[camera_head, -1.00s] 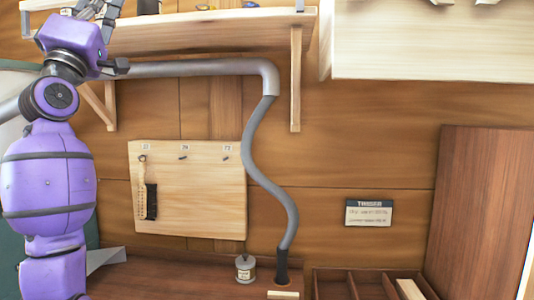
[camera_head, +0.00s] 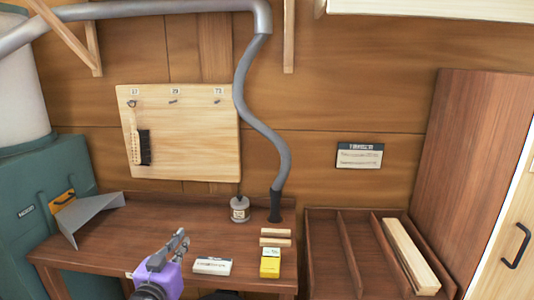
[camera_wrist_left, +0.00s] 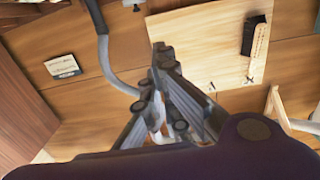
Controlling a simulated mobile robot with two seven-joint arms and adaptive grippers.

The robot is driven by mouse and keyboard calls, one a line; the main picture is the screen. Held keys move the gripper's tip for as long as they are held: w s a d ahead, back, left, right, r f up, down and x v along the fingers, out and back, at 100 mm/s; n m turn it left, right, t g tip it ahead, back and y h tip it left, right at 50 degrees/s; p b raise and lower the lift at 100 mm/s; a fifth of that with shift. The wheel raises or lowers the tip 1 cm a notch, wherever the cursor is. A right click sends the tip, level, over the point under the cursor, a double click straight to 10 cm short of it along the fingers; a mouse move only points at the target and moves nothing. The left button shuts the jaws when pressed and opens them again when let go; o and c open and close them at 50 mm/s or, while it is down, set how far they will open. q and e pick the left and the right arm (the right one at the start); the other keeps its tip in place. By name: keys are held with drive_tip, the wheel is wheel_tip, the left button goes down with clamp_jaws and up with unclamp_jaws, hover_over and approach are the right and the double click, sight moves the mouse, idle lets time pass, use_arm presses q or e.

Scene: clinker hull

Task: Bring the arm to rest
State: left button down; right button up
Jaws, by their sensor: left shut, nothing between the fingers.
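My left gripper (camera_head: 181,238) shows at the bottom of the head view, low in front of the wooden bench (camera_head: 120,232). Its purple wrist is below it. The fingers are shut and hold nothing. In the left wrist view the closed fingers (camera_wrist_left: 161,52) point up toward the wall. My right gripper is not in view.
A pegboard (camera_head: 195,160) holds a brush (camera_head: 144,147). A grey hose (camera_head: 243,95) hangs down to the bench. A small tin (camera_head: 240,208), a white box (camera_head: 212,266) and a yellow box (camera_head: 270,264) stand on the bench. A divided wooden rack (camera_head: 345,250) is at right.

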use_arm(q)
drive_tip(key=s+d+f+g, duration=0.2)
drive_tip(key=s+f+g, duration=0.2)
drive_tip(key=s+f, duration=1.5)
drive_tip(key=s+f+g, duration=0.2)
drive_tip(key=s+f, duration=0.5)
drive_tip(key=s, duration=0.5)
drive_tip(key=s+d+f+n+g+y, duration=0.1)
drive_tip(key=s+f+g, duration=0.2)
drive_tip(key=s+f, duration=0.5)
drive_tip(key=s, duration=0.3)
drive_tip(key=shift+s+f, duration=0.3)
drive_tip(key=shift+s, duration=0.1)
